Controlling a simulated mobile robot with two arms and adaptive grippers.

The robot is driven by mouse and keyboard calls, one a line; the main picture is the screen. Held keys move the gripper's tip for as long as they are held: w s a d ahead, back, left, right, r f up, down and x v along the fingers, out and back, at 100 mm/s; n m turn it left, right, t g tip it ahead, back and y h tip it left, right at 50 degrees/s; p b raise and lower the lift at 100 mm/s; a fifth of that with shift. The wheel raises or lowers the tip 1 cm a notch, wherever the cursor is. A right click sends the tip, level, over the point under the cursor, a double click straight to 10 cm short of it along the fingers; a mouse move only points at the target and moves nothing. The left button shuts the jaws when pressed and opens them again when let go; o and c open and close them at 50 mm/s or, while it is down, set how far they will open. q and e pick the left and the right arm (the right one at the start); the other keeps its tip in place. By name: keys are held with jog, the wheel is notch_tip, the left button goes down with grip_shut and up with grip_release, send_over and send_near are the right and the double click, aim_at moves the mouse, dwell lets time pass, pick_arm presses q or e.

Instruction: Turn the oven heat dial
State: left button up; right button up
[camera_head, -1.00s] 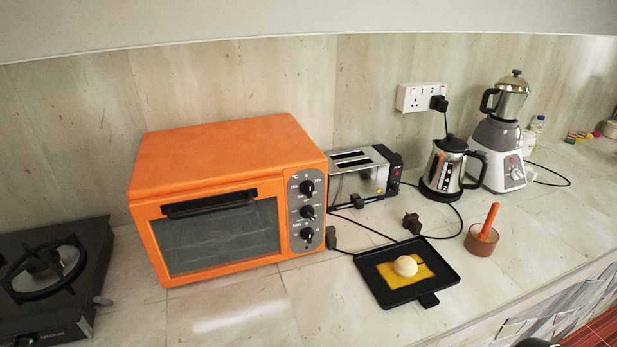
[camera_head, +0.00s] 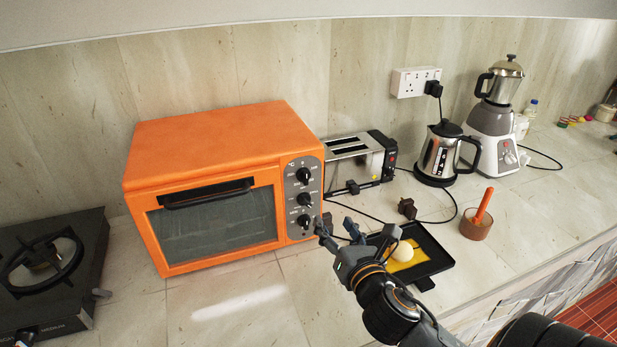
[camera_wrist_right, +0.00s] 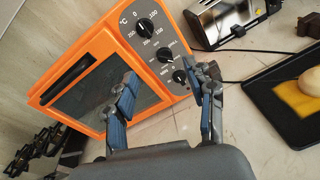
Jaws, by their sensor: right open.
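The orange oven (camera_head: 215,140) stands on the counter with its door shut. Its grey panel carries a column of three black dials. The top one, the heat dial (camera_head: 304,175), has °C marks around it and also shows in the right wrist view (camera_wrist_right: 145,27). The middle dial (camera_head: 304,199) and bottom dial (camera_head: 304,221) sit below it. My right gripper (camera_head: 337,227) is open and empty, in front of the panel's lower right, near the bottom dial. In the right wrist view its fingers (camera_wrist_right: 168,85) are spread, with the dials beyond them. My left gripper is not in view.
A toaster (camera_head: 357,160) stands close to the oven's right. A black tray (camera_head: 437,262) with an egg (camera_head: 402,251) lies beside my right gripper. A kettle (camera_head: 440,155), blender (camera_head: 492,135) and brown cup (camera_head: 474,230) stand farther right. A stove (camera_head: 75,285) is at left.

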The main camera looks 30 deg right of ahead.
aim_at(307, 175)
jog(key=w+r+n+p, duration=0.1)
jog(key=w, duration=0.3)
jog(key=w+d+r+n+p, duration=0.1)
jog(key=w, duration=0.3)
jog(key=w+d+r+n+t+p, duration=0.1)
jog(key=w, duration=0.4)
jog(key=shift+d+n, duration=0.25)
jog(key=shift+n, duration=0.15)
jog(key=shift+w+d+y+p, duration=0.15)
jog(key=shift+w+y+p, duration=0.2)
jog(key=shift+w, duration=0.35)
grip_shut()
